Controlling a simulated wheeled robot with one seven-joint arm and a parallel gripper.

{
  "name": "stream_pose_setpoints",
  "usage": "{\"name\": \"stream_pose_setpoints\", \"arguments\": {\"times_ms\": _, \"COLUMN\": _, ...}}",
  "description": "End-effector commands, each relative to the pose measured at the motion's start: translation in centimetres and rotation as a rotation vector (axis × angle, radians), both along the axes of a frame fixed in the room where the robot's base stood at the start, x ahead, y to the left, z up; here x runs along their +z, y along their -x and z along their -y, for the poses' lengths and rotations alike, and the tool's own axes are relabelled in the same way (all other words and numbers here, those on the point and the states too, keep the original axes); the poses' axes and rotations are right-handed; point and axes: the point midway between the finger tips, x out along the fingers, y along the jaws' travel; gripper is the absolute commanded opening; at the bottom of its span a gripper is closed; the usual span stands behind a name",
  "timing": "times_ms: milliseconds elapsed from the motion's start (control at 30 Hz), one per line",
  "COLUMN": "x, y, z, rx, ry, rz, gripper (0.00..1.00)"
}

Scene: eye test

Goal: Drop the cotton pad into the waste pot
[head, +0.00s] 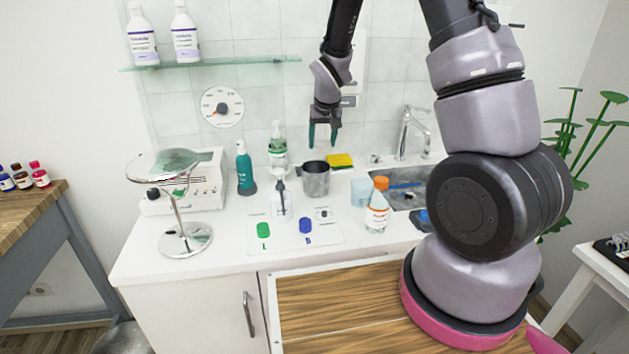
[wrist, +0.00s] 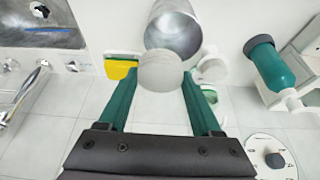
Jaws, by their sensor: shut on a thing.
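The cotton pad (wrist: 160,71) is a pale round disc in the wrist view, held between the fingertips of my gripper (wrist: 159,75). The waste pot (head: 315,180) is a grey metal cylinder, open at the top, standing on the counter near the back wall. It also shows in the wrist view (wrist: 172,30), just beyond the pad, which overlaps its rim in the picture. In the head view my gripper (head: 323,136) points down, above the pot and slightly to its right, clear of it.
A yellow sponge (head: 340,160) lies behind the pot to the right. A sink (head: 405,194) with a tap (head: 408,135) is farther right. A clear pump bottle (head: 281,199), a green bottle (head: 245,168) and an orange-capped bottle (head: 377,212) stand around the pot.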

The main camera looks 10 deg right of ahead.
Motion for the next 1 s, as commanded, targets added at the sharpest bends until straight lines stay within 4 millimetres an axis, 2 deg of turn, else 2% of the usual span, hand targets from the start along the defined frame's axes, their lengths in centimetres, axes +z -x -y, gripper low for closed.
{"name": "stream_pose_setpoints", "arguments": {"times_ms": 167, "x": -0.9, "y": 0.0, "z": 0.0, "rx": 0.001, "ry": 0.0, "rz": 0.0, "gripper": 0.21}}
{"name": "stream_pose_setpoints", "arguments": {"times_ms": 433, "x": -1.0, "y": 0.0, "z": 0.0, "rx": 0.001, "ry": 0.0, "rz": 0.001, "gripper": 0.21}}
{"name": "stream_pose_setpoints", "arguments": {"times_ms": 467, "x": -1.0, "y": 0.0, "z": 0.0, "rx": 0.001, "ry": 0.0, "rz": 0.001, "gripper": 0.73}}
{"name": "stream_pose_setpoints", "arguments": {"times_ms": 500, "x": -1.0, "y": 0.0, "z": 0.0, "rx": 0.001, "ry": 0.0, "rz": 0.001, "gripper": 0.89}}
{"name": "stream_pose_setpoints", "arguments": {"times_ms": 533, "x": -1.0, "y": 0.0, "z": 0.0, "rx": 0.001, "ry": 0.0, "rz": 0.001, "gripper": 1.0}}
{"name": "stream_pose_setpoints", "arguments": {"times_ms": 833, "x": -0.7, "y": 0.1, "z": 0.0, "rx": 0.001, "ry": -0.001, "rz": 0.002, "gripper": 1.0}}
{"name": "stream_pose_setpoints", "arguments": {"times_ms": 1000, "x": 1.5, "y": 0.9, "z": -0.1, "rx": 0.001, "ry": -0.002, "rz": 0.006, "gripper": 1.0}}
